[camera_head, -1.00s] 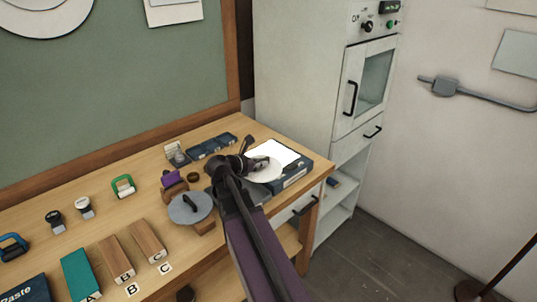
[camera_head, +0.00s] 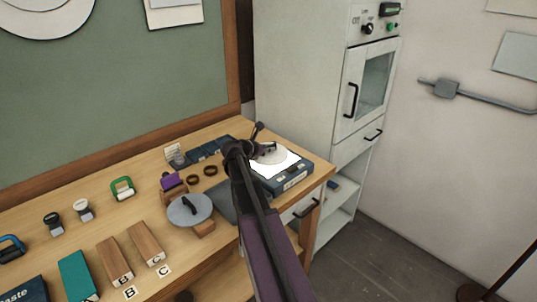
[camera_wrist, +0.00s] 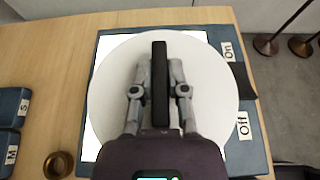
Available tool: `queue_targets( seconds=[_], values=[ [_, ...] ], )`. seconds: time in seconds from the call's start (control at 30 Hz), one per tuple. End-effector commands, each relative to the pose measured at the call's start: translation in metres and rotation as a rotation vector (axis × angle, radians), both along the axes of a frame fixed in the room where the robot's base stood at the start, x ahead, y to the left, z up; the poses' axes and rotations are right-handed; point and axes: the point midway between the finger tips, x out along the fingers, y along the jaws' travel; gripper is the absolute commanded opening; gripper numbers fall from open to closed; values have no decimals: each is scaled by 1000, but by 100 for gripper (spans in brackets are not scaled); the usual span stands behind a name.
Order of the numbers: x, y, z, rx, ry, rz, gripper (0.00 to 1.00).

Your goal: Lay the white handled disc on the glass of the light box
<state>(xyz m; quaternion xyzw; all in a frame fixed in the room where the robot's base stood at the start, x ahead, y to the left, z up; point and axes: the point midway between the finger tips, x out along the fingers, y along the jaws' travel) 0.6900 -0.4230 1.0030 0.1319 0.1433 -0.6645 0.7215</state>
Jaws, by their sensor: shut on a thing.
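The white handled disc (camera_wrist: 108,95) is in my gripper (camera_wrist: 160,75), with both fingers shut on its black bar handle (camera_wrist: 160,58). In the wrist view the disc lies over the lit glass (camera_wrist: 92,140) of the light box (camera_wrist: 250,155) and hides most of it. The box has "On" and "Off" labels on its right side. In the head view the disc (camera_head: 272,153) shows above the glowing glass (camera_head: 290,160) of the light box (camera_head: 290,183), partly behind my gripper (camera_head: 263,147). I cannot tell whether disc and glass touch.
A grey disc with a black handle (camera_head: 189,210) rests on a wooden stand left of my arm. Dark rings (camera_head: 210,170) and blue boxes (camera_head: 204,149) lie left of the light box. A pale cabinet (camera_head: 300,80) stands behind it. The table's edge is close on the right.

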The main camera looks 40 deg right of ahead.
Motion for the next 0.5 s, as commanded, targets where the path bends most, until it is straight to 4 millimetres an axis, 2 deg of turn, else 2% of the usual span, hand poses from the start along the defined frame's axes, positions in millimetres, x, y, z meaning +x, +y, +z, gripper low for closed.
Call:
queue_targets(
  seconds=[0.27, 0.47, 0.5],
  values=[
    [3, -4, 0, -1, 0, -1, 0],
    [19, -22, -3, -1, 0, -1, 0],
    [18, -23, -8, -1, 0, 0, 0]
  ],
)
